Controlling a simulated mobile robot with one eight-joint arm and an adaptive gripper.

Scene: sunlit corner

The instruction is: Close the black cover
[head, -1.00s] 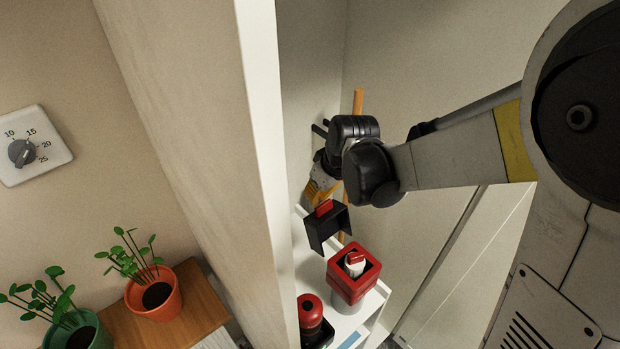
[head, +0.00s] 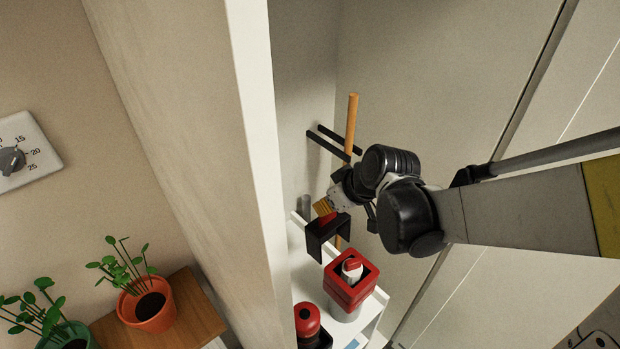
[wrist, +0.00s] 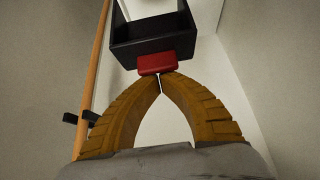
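The black cover (head: 322,237) is a dark open-sided shell with a red tab (head: 328,219). It appears tilted, up and left of a red square housing (head: 343,296) in the head view. My gripper (head: 324,208) has yellow-brown fingers that meet at the red tab. In the wrist view the fingertips (wrist: 159,79) are almost together at the tab's lower edge (wrist: 157,64), with the black cover (wrist: 152,50) beyond them. The housing is open on top, with a white and red switch (head: 352,268) inside. Whether the cover touches the housing is unclear.
A white shelf (head: 310,290) carries the housing and a red-domed button (head: 307,319). A tall panel edge (head: 262,200) stands close on the left. An orange rod (head: 351,125) and black bars (head: 328,144) are behind. Potted plants (head: 150,308) stand lower left.

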